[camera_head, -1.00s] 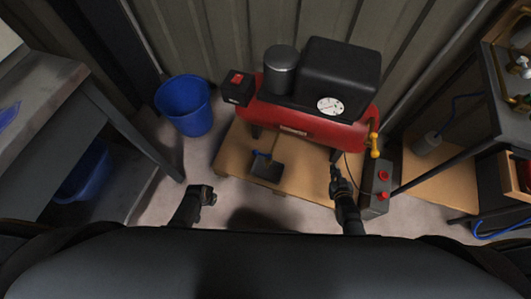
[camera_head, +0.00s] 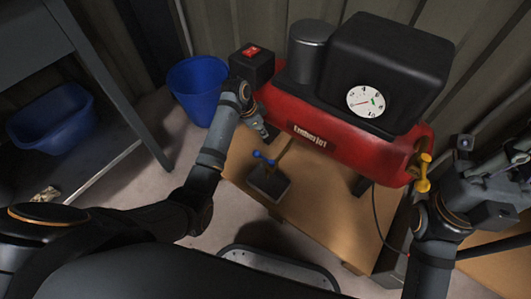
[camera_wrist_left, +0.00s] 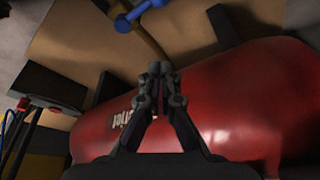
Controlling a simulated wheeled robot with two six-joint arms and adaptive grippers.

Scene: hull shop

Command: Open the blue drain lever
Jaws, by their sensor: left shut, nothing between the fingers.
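The blue drain lever (camera_head: 263,158) is a small blue handle below the front of the red compressor tank (camera_head: 330,135), above a small dark box (camera_head: 268,182). My left gripper (camera_head: 270,136) is shut and empty in front of the tank, just above the lever and apart from it. In the left wrist view the lever (camera_wrist_left: 143,13) shows at the top edge, by a brownish pipe, beyond my shut fingertips (camera_wrist_left: 160,70). My right gripper (camera_head: 510,155) is at the right edge, near the yellow handle; its fingers are not clear.
The compressor stands on a cardboard sheet (camera_head: 320,215). A yellow handle (camera_head: 423,172) sticks out at the tank's right end. A blue bucket (camera_head: 196,88) stands to the left, and a blue tub (camera_head: 50,118) lies under the grey bench (camera_head: 100,85). A dark cable hangs at the right.

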